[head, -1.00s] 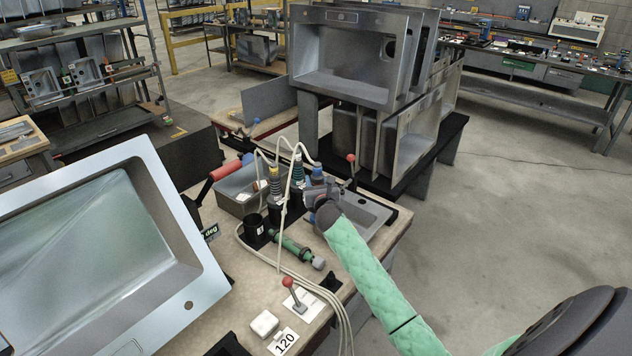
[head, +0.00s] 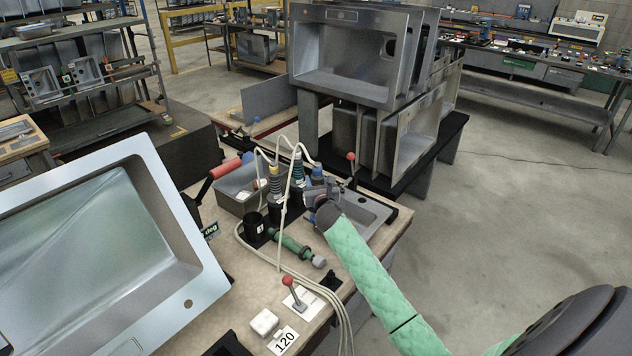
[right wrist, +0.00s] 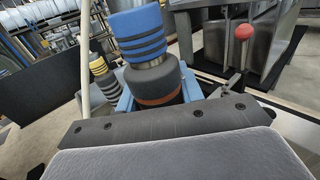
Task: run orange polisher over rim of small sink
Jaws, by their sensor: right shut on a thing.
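My right gripper (head: 316,197) is shut on a polisher at the back of the workbench. In the right wrist view the polisher (right wrist: 150,55) has a blue, dark-ringed upper part, a metal neck and a dark body with an orange band (right wrist: 158,99). Blue gripper parts show on both sides of it. The small grey sink (head: 368,218) lies right beside the gripper, partly hidden by my arm. I cannot tell whether the polisher touches its rim. My left gripper is out of view.
Yellow-banded (head: 276,182) and teal-banded (head: 298,168) tools stand close left of the gripper, with pale hoses. A green tool (head: 298,248) lies in front. Red-knobbed levers (head: 351,158) rise nearby. A large sink (head: 190,235) fills the left. Stacked sinks (head: 350,75) stand behind.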

